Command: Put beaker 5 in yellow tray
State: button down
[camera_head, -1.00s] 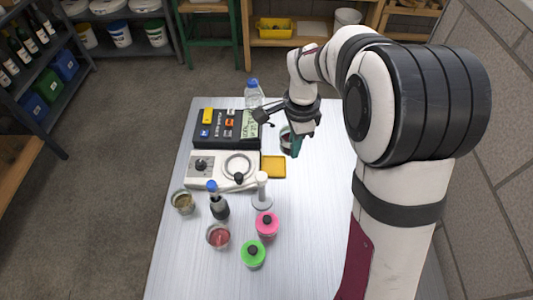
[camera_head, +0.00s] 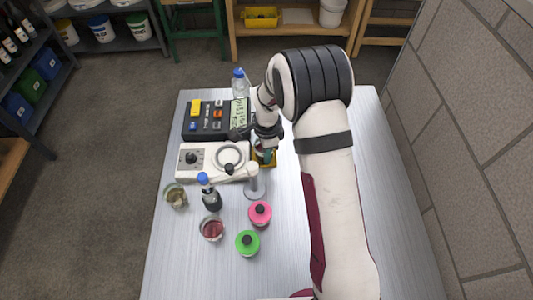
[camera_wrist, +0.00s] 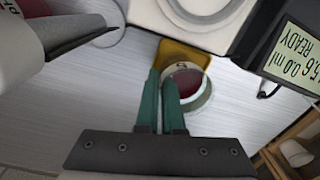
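My gripper (camera_head: 265,156) has green fingers and is at the yellow tray (camera_head: 271,164), right of the white stirrer plate. In the wrist view the fingers (camera_wrist: 160,98) are close together, shut on the wall of a clear beaker (camera_wrist: 187,82) of dark red liquid. A small dark mark on that beaker is too unclear to read surely as 5. The beaker overlaps the yellow tray (camera_wrist: 171,50); I cannot tell whether it touches the tray floor or hangs just above. In the head view my gripper and arm hide much of the beaker and tray.
The stirrer plate (camera_head: 205,162) and dark meter (camera_head: 208,132) are left of the tray. The table's right side is clear.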

jog(key=c, duration=1.5)
grip_release()
jog(key=shift+f, duration=0.15)
jog(key=o, duration=0.5)
jog(key=shift+c, duration=0.2)
notch_tip(320, 180, up, 12)
jog(key=s+d+r+n, duration=0.3)
jog(key=s+r, duration=0.4)
jog(key=s, duration=0.2)
jog(key=s+d+r+n+y, duration=0.1)
jog(key=s+n, duration=0.5)
jog(key=s, duration=1.4)
jog(key=shift+s+d+r+n+g+y, duration=0.2)
jog(key=shift+s+d+n+g+y, duration=0.15)
jog(key=shift+d, duration=0.15)
